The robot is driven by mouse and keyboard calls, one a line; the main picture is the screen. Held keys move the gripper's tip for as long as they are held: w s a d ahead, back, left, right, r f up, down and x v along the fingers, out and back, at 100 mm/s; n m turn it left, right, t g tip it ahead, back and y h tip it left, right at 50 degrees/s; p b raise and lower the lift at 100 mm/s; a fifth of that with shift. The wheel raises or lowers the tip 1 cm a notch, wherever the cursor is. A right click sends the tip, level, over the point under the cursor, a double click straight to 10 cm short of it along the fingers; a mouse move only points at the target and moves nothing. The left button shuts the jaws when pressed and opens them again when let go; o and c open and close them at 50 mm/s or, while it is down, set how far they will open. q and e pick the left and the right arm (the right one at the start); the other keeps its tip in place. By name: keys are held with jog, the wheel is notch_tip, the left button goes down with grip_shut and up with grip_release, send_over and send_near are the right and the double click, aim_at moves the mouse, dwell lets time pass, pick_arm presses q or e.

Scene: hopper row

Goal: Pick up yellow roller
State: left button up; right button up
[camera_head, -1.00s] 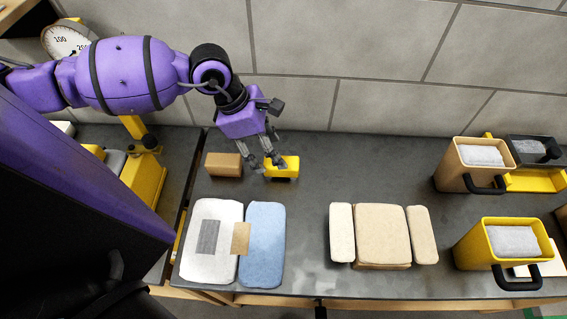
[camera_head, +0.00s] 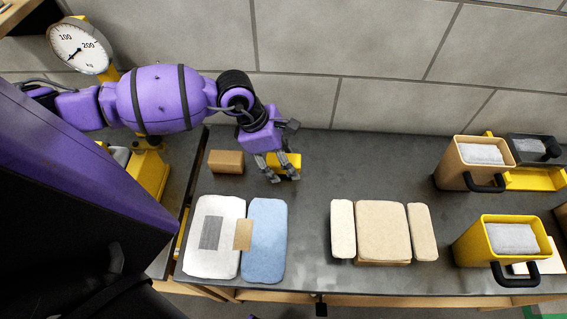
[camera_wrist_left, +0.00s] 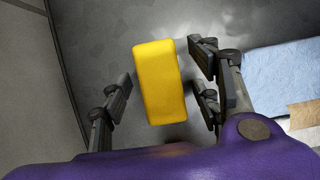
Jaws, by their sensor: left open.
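The yellow roller (camera_head: 289,160) looks like a small yellow block with a dark underside. It rests on the dark tabletop near the back wall, partly hidden by my fingers in the head view. My left gripper (camera_head: 282,176) is open and directly over it, pointing down. In the left wrist view the yellow roller (camera_wrist_left: 160,82) lies between the open fingers of my left gripper (camera_wrist_left: 163,95), with gaps on both sides. My right gripper is in neither view.
A brown block (camera_head: 226,161) sits left of the yellow roller. White (camera_head: 200,264) and blue (camera_head: 265,262) pads lie in front. Beige cushions (camera_head: 382,232) lie centre right. Tan (camera_head: 452,178) and yellow (camera_head: 477,243) hoppers stand at right. A dial scale (camera_head: 78,46) stands behind my left arm.

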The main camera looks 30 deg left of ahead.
pick_arm(q)
jog(key=shift+f, duration=0.25)
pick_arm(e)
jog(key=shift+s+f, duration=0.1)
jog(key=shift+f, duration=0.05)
pick_arm(q)
jog(key=c, duration=1.4)
jog(key=shift+r, duration=0.5)
jog(key=r, duration=0.3)
jog(key=shift+s+a+r, duration=0.15)
jog(key=shift+s+r, duration=0.15)
jog(key=shift+s, duration=0.05)
jog(key=shift+s+a+r+p, duration=0.35)
jog(key=shift+s+r, duration=1.15)
jog(key=shift+s, duration=0.7)
jog(key=shift+s+a+r+p, duration=0.25)
jog(key=shift+s+r+p, duration=0.25)
jog(key=shift+s+r, duration=1.35)
jog(key=shift+s+a+r+p, duration=0.35)
jog(key=shift+s+r, duration=0.8)
jog(key=shift+s, duration=1.35)
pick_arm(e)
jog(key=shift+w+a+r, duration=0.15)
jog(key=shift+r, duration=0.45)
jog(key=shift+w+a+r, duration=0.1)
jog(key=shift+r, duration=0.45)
